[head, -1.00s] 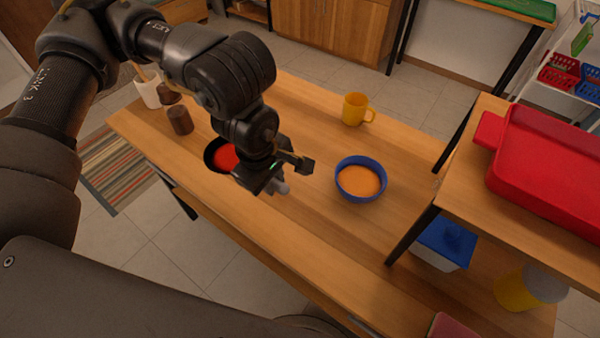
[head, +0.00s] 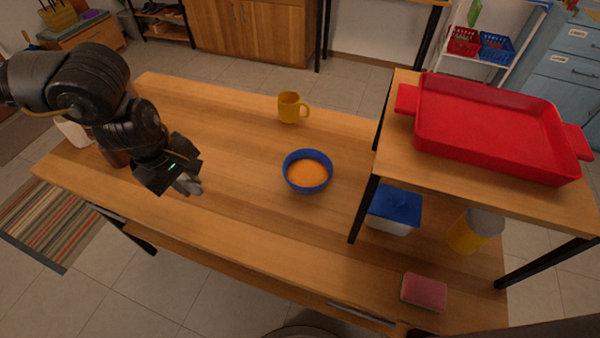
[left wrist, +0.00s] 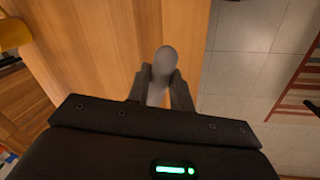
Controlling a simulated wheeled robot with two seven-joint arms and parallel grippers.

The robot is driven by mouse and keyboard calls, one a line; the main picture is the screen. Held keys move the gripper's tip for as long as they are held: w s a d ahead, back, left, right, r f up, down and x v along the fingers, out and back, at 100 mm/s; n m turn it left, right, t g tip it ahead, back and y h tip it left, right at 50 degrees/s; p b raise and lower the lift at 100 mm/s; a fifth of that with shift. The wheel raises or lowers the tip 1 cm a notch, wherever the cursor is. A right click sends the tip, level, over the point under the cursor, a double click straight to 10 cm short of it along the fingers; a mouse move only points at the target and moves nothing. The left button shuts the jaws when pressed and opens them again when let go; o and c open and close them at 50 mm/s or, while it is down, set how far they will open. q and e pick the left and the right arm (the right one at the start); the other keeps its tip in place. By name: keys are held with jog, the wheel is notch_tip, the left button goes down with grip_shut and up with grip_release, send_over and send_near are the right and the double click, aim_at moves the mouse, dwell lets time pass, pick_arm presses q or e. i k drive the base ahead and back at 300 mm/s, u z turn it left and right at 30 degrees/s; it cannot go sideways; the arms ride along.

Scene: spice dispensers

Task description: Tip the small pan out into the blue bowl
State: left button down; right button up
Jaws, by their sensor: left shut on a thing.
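The blue bowl (head: 307,187) stands upright mid-table, with orange contents (head: 308,172) inside. My left gripper (head: 187,183) is left of the bowl, over the table and apart from the bowl. It is shut on a grey, rounded handle end (head: 194,186), which also shows between its fingers (left wrist: 160,78) in the left wrist view as a grey handle (left wrist: 165,56). This looks like the handle of the small pan. The pan's body is not visible now; my gripper and arm cover that area. My right gripper is not in view.
A yellow mug (head: 290,108) stands behind the bowl. A raised shelf with a red tray (head: 500,153) is at right, over a blue-lidded box (head: 394,208) and a yellow shaker (head: 468,232). A sponge (head: 424,291) lies at front right. The table between gripper and bowl is clear.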

aim_at(306, 171)
jog(key=k, duration=0.9)
jog(key=u, duration=1.95)
jog(key=i, duration=0.8)
jog(key=z, duration=3.35)
